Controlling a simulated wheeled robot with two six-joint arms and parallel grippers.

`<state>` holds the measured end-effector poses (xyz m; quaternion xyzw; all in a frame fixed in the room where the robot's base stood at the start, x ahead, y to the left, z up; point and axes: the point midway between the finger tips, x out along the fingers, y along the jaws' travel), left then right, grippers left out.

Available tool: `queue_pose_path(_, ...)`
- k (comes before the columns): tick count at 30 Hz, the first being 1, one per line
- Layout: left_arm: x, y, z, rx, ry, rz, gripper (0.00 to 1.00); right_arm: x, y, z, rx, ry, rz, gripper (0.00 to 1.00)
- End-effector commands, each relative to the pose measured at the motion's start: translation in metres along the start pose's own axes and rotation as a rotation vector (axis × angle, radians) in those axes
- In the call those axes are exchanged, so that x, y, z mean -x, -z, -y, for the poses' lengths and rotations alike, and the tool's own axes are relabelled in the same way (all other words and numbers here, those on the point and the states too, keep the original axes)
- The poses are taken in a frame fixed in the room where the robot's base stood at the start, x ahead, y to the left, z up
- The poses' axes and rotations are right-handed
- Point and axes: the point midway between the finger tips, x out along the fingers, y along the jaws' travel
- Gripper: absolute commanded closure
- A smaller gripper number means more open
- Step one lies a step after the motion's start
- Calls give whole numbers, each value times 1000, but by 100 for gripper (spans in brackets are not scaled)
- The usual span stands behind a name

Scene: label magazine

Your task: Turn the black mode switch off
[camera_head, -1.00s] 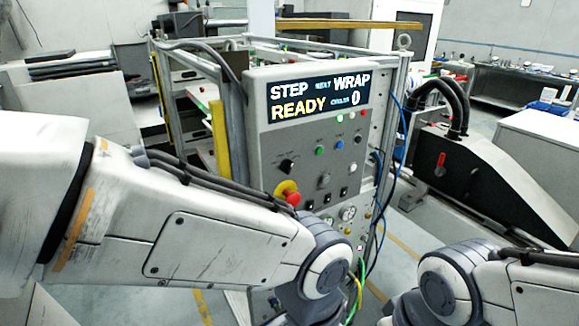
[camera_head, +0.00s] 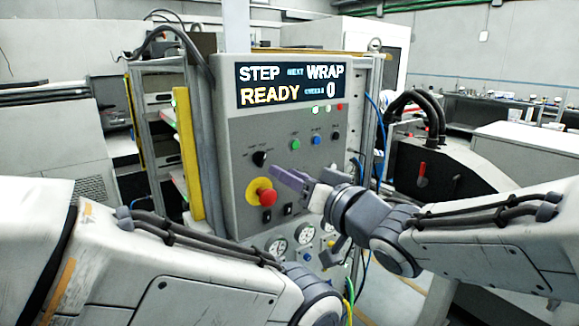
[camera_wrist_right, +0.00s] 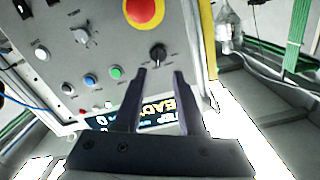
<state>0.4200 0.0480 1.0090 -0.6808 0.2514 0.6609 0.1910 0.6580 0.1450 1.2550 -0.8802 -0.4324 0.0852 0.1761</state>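The black mode switch (camera_head: 259,158) is a small rotary knob on the grey control panel (camera_head: 235,125), above and left of the red emergency button. Labels beside it are too small to read, and I cannot tell its setting. My right gripper (camera_head: 279,173) is in front of the panel, just right of and below the knob. In the right wrist view, which shows the panel upside down, the knob (camera_wrist_right: 158,52) lies beyond the gap between the two fingertips (camera_wrist_right: 159,73). The fingers are apart and empty, not visibly touching the knob. My left gripper is out of view; only its arm shows.
The red emergency button (camera_head: 267,196) on its yellow ring sits close below the knob. Green (camera_head: 296,144) and blue (camera_head: 316,138) buttons are to the right. The display (camera_head: 290,82) reads "STEP NEXT WRAP, READY". Blue cables (camera_head: 382,140) hang at the panel's right edge.

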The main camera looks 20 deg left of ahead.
Motion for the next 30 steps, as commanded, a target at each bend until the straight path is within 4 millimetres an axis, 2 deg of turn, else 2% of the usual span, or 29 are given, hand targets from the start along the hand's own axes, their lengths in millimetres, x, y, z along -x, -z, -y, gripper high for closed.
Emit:
queue_pose_path(3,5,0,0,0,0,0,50,-25,0,0,-1,-1,4,60)
queue_pose_path(10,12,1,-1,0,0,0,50,-60,1,-1,1,-4,1,60)
queue_pose_path(15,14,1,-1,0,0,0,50,-70,1,-2,1,-4,0,60)
queue_pose_path(23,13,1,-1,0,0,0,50,-72,0,-2,1,-5,0,60)
queue_pose_path(24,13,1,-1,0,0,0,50,-72,0,-2,1,-5,0,68)
queue_pose_path(27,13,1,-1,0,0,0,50,-71,0,-2,1,-5,0,100)
queue_pose_path(30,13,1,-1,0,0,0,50,-71,0,-2,1,-5,0,100)
